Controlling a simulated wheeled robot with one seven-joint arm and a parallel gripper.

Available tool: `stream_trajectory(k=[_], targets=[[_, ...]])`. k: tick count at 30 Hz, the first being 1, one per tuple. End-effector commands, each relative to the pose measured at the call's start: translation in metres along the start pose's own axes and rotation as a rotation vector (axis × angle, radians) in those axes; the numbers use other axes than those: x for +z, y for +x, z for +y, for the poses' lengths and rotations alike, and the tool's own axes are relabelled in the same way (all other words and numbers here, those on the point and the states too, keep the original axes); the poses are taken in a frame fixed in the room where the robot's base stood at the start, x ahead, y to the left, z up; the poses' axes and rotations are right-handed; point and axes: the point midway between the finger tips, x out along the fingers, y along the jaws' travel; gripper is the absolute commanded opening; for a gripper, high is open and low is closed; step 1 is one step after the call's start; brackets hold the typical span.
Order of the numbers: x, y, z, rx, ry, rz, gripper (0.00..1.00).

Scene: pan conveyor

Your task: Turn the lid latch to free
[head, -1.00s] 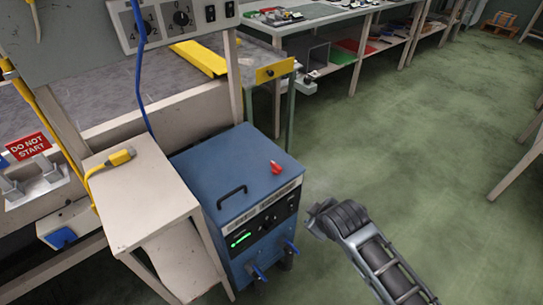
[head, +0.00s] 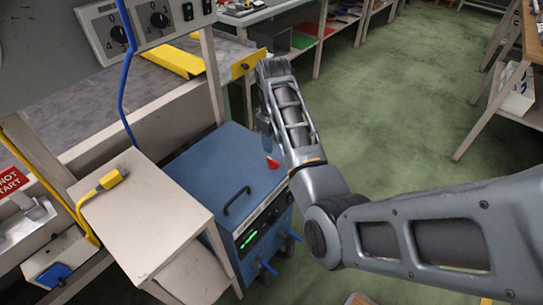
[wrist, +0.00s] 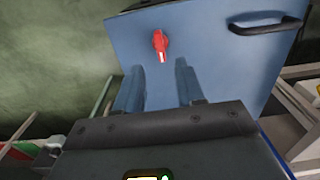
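The red lid latch (head: 272,163) sits on the flat top of the blue cabinet (head: 205,165), near its right side. In the wrist view the latch (wrist: 160,45) is a small red handle, its narrow end pointing down the picture. My gripper shows in the wrist view (wrist: 158,82) with its two fingers apart and nothing between them. The latch lies beyond the fingertips, roughly in line with the gap, and is not touched. In the head view my gripper (head: 266,132) is partly hidden by my arm, above the lid close to the latch.
A black handle (head: 236,200) stands up from the lid, left of the latch. A small beige table (head: 140,205) with a yellow plug (head: 110,180) stands left of the cabinet. A blue cable (head: 125,80) hangs behind it. Green floor (head: 390,120) is open at the right.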

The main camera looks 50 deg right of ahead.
Motion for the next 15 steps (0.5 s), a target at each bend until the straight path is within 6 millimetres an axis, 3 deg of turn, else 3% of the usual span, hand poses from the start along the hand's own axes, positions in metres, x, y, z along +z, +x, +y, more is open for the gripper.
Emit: stream_trajectory(k=[15], targets=[[0.0, 0.068, -0.001, 0.001, -0.001, 0.0, 0.38]])
